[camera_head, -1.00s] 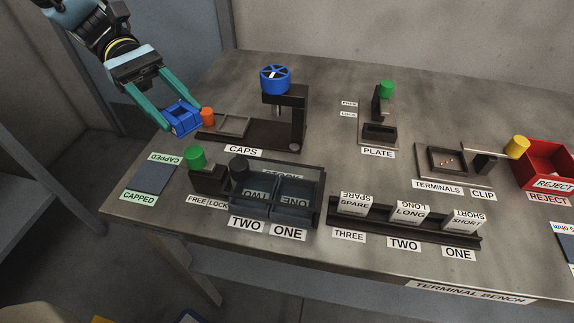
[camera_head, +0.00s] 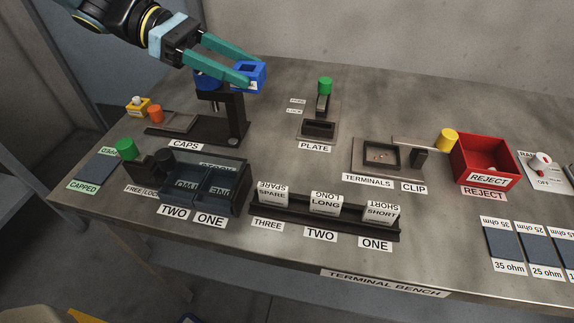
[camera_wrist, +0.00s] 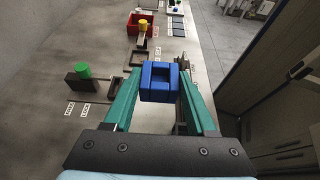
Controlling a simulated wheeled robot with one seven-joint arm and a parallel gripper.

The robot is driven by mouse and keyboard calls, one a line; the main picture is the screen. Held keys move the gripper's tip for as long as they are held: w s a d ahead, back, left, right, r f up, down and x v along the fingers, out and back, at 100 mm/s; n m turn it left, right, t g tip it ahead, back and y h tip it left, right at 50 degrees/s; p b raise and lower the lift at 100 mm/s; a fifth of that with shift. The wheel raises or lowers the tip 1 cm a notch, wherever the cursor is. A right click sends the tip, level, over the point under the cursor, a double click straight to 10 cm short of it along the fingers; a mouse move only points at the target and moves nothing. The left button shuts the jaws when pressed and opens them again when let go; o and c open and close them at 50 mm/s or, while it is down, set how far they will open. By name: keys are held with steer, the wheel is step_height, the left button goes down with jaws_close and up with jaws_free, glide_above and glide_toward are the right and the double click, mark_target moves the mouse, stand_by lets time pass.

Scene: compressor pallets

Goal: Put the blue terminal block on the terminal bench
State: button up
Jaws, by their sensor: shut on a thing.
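The blue terminal block (camera_head: 249,74) is a small hollow blue block held between the green fingers of my gripper (camera_head: 240,68). In the head view it is above the caps press, and its lower edge overlaps the view of the press. The wrist view also shows the block (camera_wrist: 159,82) between both fingertips, off the surface. The terminal bench (camera_head: 300,262) is the grey table below, with its name on a label at the front edge. The terminals fixture (camera_head: 360,168) stands right of the middle, with a shallow square recess.
The caps press (camera_head: 232,118) stands upright under my gripper. The plate fixture (camera_head: 318,128) with a green knob is to its right. A red reject bin (camera_head: 484,163) and yellow clip knob (camera_head: 447,140) are farther right. A dark two-part box (camera_head: 203,186) and label rack (camera_head: 325,215) fill the front.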

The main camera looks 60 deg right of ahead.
mark_target(254, 162)
steer(key=shift+s+f, duration=0.2)
steer(key=shift+s, duration=0.05)
step_height(254, 162, down, 18)
steer(key=shift+s+d+r+p, duration=0.1)
steer(key=shift+r+p, duration=0.1)
steer(key=shift+p, duration=0.3)
steer(key=shift+f, duration=0.15)
steer(key=o, duration=1.1)
steer(key=shift+r, duration=0.2)
steer(key=b+v, duration=0.1)
steer(key=v, duration=1.1)
steer(key=shift+b, duration=0.35)
